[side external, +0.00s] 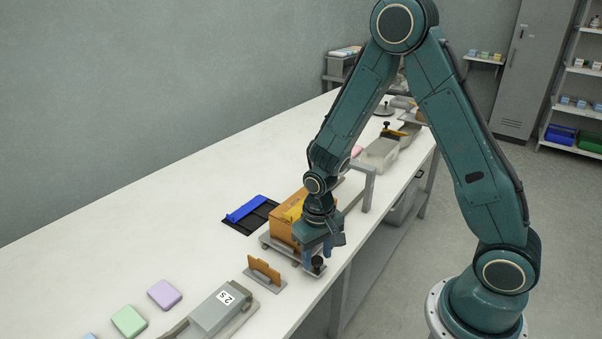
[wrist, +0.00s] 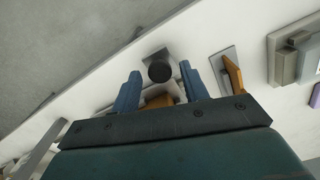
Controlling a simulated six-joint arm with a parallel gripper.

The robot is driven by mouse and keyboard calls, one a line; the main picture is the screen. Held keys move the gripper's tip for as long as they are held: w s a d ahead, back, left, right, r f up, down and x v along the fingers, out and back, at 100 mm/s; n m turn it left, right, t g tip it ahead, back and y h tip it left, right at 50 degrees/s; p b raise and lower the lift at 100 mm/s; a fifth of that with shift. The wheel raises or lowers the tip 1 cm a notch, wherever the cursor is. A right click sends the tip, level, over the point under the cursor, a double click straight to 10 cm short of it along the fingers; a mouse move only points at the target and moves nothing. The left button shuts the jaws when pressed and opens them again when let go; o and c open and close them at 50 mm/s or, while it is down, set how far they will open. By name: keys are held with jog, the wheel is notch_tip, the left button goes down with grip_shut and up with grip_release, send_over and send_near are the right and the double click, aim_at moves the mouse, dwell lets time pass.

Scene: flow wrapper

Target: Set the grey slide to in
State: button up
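A grey slide plate (side external: 312,273) with a round black knob (side external: 318,264) lies near the front edge of the white table, just under my gripper (side external: 318,254). In the wrist view the knob (wrist: 159,72) shows between the two blue fingertips of my gripper (wrist: 160,75), with the grey plate (wrist: 154,56) behind it. The fingers stand apart, with a gap on both sides of the knob. I cannot tell how far the tips reach down beside it. My gripper partly hides the plate in the side view.
An orange box (side external: 283,228) on a grey base stands behind my gripper. An orange upright plate (side external: 264,268) stands to the left, near a grey block marked 2S (side external: 209,313). A grey frame (side external: 369,188) stands to the right. The table's left back is clear.

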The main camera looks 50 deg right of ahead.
grip_shut()
jog(key=shift+d, duration=0.15)
jog(key=d, duration=2)
jog(key=shift+d, duration=0.15)
jog(key=shift+c, duration=0.3)
grip_release()
jog(key=shift+d, duration=0.1)
jog(key=shift+o, duration=1.2)
jog(key=shift+r, duration=0.1)
